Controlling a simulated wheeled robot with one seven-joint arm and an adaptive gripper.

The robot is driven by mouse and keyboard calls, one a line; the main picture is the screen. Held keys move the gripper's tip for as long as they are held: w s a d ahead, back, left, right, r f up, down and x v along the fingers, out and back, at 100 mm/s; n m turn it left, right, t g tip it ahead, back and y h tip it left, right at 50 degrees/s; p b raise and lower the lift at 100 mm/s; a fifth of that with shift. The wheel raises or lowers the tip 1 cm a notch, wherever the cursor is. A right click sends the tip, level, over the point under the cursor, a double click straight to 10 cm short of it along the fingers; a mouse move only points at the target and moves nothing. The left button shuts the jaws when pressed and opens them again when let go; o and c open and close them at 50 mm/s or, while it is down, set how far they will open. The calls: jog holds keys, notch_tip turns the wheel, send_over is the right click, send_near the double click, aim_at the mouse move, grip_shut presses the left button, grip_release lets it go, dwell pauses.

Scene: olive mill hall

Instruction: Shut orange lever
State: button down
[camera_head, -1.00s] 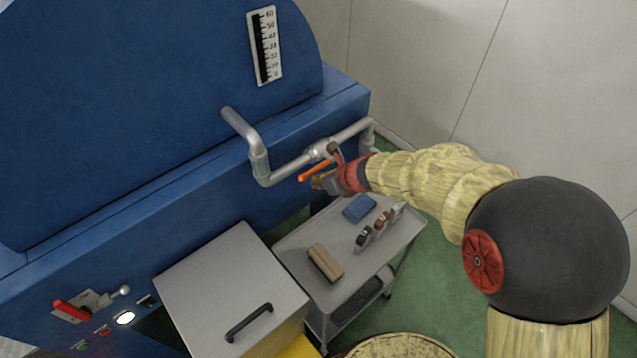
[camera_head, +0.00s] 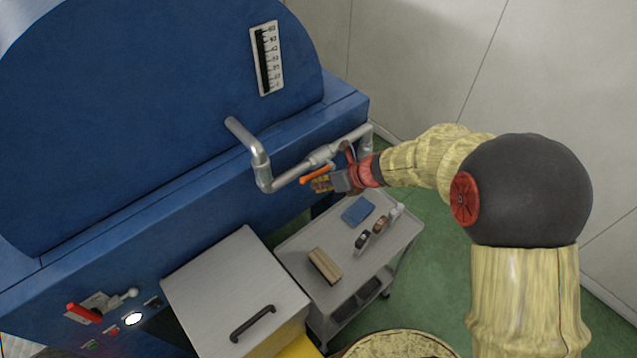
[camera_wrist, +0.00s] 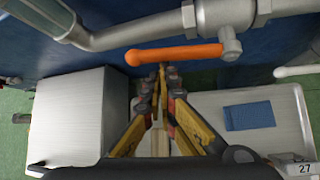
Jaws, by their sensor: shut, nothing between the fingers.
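The orange lever (camera_head: 316,175) sits on a valve in the grey pipe (camera_head: 290,175) that runs along the front of the blue machine. In the wrist view the lever (camera_wrist: 175,54) lies roughly along the pipe, from its pivot (camera_wrist: 229,46) on the right to its rounded end on the left. My gripper (camera_head: 318,185) is at the lever, just below it in the head view. In the wrist view my gripper (camera_wrist: 160,72) is shut and empty, with its tips close under the lever's middle. I cannot tell whether they touch it.
A grey cart (camera_head: 290,252) below holds a blue cloth (camera_head: 358,210), a wooden block (camera_head: 325,266) and small tools. A lidded metal box (camera_head: 215,285) stands left of it. A red lever (camera_head: 82,313) is on the machine's panel. Green floor lies open to the right.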

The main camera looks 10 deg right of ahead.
jog(key=w+d+r+m+g+y+p, duration=0.3)
jog(key=d+r+m+y+p, duration=0.3)
jog(key=y+p, duration=0.4)
jog(key=shift+w+r+p, duration=0.5)
jog(key=shift+r+p, duration=0.2)
jog(key=shift+p, duration=0.4)
jog(key=shift+w, duration=0.1)
